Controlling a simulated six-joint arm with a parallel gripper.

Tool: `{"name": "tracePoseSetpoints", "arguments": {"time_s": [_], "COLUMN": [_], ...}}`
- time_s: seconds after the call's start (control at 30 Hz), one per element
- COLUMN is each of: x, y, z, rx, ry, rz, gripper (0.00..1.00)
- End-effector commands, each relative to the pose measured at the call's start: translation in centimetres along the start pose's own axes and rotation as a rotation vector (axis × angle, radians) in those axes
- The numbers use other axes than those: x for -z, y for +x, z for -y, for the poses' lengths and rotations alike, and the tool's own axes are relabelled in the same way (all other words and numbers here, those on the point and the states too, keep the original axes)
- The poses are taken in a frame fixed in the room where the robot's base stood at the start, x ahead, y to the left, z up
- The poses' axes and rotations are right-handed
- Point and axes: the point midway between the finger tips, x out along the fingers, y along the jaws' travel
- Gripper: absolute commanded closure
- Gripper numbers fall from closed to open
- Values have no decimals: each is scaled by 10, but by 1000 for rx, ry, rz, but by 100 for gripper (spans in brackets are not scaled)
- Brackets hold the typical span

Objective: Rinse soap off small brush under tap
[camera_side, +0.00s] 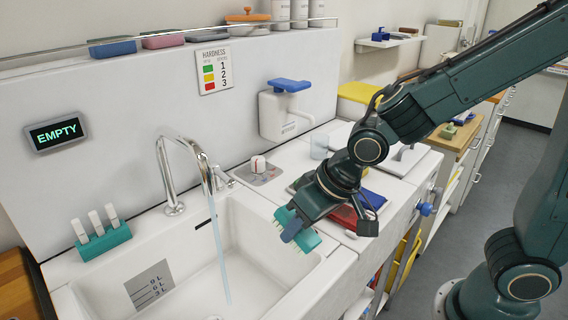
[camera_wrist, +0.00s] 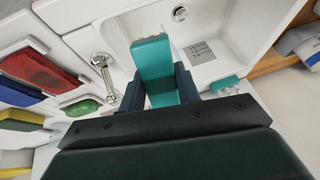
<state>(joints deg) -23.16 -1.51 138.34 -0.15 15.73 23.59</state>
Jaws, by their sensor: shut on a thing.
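My gripper (camera_side: 291,228) is shut on a small teal brush (camera_side: 308,241) at the right side of the sink (camera_side: 341,262). Pale bristle tips show along the brush's left side. In the wrist view the teal brush (camera_wrist: 153,58) sticks out beyond both fingers, over the white basin (camera_wrist: 228,30). The chrome tap (camera_side: 172,180) is running, and a thin stream of water (camera_side: 221,258) falls into the basin. The brush is to the right of the stream and apart from it. I cannot make out soap on the brush; the fingers hide part of it.
A teal rack (camera_side: 103,241) with white sticks stands on the left rim. A wall display (camera_side: 56,132) reads EMPTY.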

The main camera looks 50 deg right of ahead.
Motion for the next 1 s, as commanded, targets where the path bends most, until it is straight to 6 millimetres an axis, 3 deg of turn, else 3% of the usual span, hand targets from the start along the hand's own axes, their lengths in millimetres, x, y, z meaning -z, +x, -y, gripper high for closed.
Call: {"name": "tracePoseSetpoints", "arguments": {"time_s": [0.43,1.0], "x": [-13,2], "y": [0,13], "z": [12,18], "rx": [11,11], "ry": [-5,-5], "rz": [-19,-19], "gripper": [86,86]}}
